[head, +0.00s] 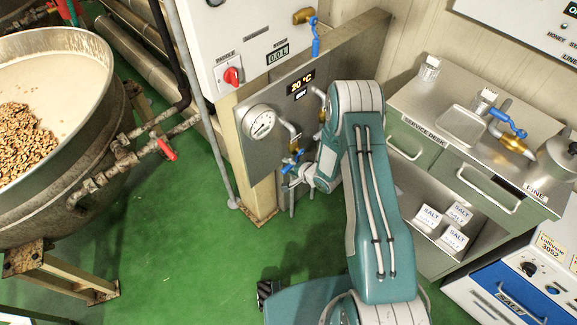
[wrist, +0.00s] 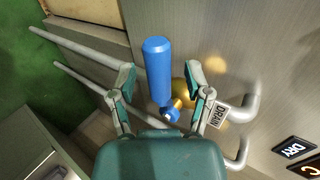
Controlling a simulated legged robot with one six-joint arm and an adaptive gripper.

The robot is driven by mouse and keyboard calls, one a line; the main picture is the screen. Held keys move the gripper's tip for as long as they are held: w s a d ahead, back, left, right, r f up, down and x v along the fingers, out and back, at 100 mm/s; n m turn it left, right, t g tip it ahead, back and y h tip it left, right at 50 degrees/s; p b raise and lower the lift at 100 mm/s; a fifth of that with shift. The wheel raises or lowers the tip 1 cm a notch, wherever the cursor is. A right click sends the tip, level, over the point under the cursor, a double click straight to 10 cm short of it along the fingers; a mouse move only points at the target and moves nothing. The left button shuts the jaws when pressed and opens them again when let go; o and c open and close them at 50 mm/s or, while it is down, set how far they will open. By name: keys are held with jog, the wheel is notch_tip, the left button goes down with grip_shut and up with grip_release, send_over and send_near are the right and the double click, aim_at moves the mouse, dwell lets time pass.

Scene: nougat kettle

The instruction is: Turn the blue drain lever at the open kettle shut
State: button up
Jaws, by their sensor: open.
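The blue drain lever (wrist: 157,68) stands on a brass valve (wrist: 182,94) at a grey metal panel, beside a DRAIN label (wrist: 216,115). In the wrist view it lies between the two fingers of my gripper (wrist: 161,76), which is open. A clear gap shows on each side, and I see no finger touching it. In the head view, a blue lever (head: 292,158) shows low on the panel, right at my gripper (head: 299,172); the arm partly hides this spot. The open kettle (head: 62,190) at the left holds pale liquid and brown nuts.
A red-handled valve (head: 167,149) sits on the kettle's pipe. A gauge (head: 260,123) and other blue levers (head: 316,42) are on the panel and box above. Grey pipes (wrist: 85,52) run close to my fingers. A service desk (head: 440,95) stands right; green floor (head: 160,240) lies clear.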

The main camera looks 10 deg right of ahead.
jog(key=v, duration=1.1)
jog(key=d+r+n+h, duration=0.3)
jog(key=r+h, duration=0.1)
jog(key=r, duration=0.9)
jog(key=d+r+n+h, duration=0.2)
jog(key=d+r+h, duration=0.1)
jog(key=r, duration=0.9)
jog(key=s+a+r+n+g, duration=0.1)
jog(key=s+a+r+n, duration=0.1)
jog(key=s+r, duration=0.3)
jog(key=s+a+r+n+g, duration=0.1)
jog(key=s+r, duration=0.4)
jog(key=s, duration=0.6)
jog(key=s+a+r+n+g, duration=0.1)
jog(key=s+a+r+n, duration=0.1)
jog(key=s+r, duration=0.3)
jog(key=s, duration=0.3)
jog(key=shift+a+n, duration=0.3)
jog(key=shift+n, duration=0.1)
